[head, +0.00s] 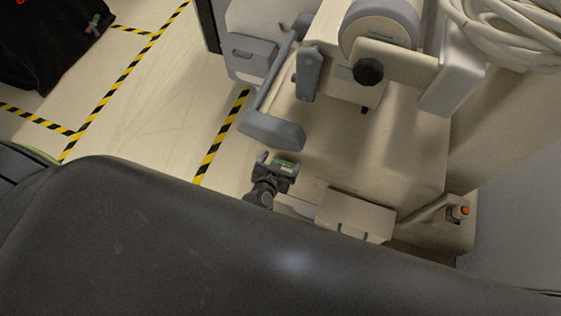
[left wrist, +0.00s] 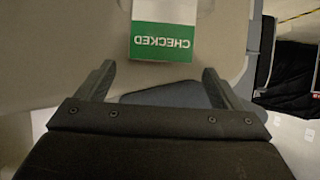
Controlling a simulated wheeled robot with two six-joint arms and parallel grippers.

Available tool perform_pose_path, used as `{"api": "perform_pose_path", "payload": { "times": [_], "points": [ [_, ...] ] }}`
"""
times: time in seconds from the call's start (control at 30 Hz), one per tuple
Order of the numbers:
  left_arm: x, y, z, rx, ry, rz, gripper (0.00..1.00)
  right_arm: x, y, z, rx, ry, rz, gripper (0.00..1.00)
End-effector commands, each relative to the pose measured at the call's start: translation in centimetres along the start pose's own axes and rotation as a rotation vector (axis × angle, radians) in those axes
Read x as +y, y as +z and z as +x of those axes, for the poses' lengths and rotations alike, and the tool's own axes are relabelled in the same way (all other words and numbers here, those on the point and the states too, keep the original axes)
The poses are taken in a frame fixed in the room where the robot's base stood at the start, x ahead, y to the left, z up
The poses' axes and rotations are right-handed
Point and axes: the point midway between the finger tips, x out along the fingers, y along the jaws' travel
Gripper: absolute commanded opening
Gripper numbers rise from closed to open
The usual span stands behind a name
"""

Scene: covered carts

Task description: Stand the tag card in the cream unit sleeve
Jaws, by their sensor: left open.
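The tag card (left wrist: 163,28) is white with a green band reading CHECKED, upside down in the left wrist view. It lies ahead of my left gripper (left wrist: 158,70), between the lines of its two fingers, and neither finger touches it in that view. My left gripper (head: 277,164) is open, low beside the cream unit (head: 400,135) in the head view. A small green patch there, by the fingers, appears to be the card (head: 285,164). I cannot make out for certain which part is the sleeve. My right gripper is not in view.
The cream unit carries a grey bar (head: 271,131), a roller (head: 380,25) and a black knob (head: 368,72). Coiled pale hose (head: 515,30) hangs at upper right. A cream box (head: 355,213) sits right of the gripper.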

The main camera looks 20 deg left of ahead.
Motion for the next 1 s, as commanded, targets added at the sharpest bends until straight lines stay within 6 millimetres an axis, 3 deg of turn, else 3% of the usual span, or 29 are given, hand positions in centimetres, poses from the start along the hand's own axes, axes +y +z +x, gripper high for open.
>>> {"api": "perform_pose_path", "payload": {
  "times": [0.27,1.0],
  "points": [
    [0.0,-0.6,-0.3,0.0,0.0,0.0,0.88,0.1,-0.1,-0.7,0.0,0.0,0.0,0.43],
    [0.0,-7.9,-4.3,0.0,0.0,-0.001,0.88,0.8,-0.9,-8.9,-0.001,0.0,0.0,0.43]
  ]
}}
